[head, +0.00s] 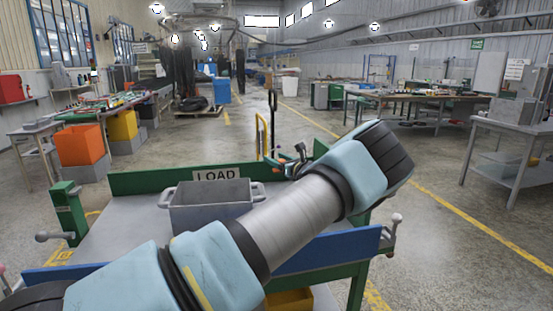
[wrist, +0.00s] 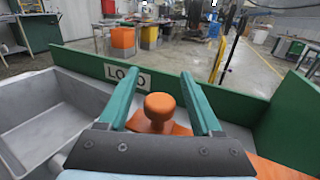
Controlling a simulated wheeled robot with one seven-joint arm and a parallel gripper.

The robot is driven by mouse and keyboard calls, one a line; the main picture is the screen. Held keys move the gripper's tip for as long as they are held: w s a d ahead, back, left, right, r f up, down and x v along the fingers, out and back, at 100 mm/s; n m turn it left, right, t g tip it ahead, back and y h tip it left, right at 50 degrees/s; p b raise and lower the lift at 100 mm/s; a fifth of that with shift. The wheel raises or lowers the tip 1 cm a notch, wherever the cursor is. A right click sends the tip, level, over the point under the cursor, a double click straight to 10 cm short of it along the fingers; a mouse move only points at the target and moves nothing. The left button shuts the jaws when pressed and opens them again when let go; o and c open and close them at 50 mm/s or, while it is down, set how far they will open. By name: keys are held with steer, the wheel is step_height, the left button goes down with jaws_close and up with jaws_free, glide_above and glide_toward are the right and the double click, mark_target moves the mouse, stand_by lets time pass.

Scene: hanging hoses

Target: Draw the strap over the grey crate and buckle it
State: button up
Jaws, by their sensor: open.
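The grey crate (head: 182,218) stands on the grey bed of a green-framed cart, below the LOAD sign. In the wrist view the crate (wrist: 45,135) is at the left, and its inside looks empty where it shows. My gripper (wrist: 159,80) is open, its two green fingers pointing toward the green back panel. An orange knob on an orange base (wrist: 160,106) shows between the fingers, with no finger visibly closed on it. In the head view my gripper (head: 291,163) is small and partly hidden behind my arm, right of the crate. I cannot clearly make out the strap or its buckle.
The green back panel (wrist: 85,62) with the LOAD sign (head: 215,174) rises behind the crate. A green post with a grey handle (head: 66,215) stands at the cart's left. A blue front rail (head: 345,247) edges the cart. A grey table (head: 510,140) stands at right.

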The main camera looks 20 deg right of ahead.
jaws_close()
stand_by(0.4)
stand_by(0.9)
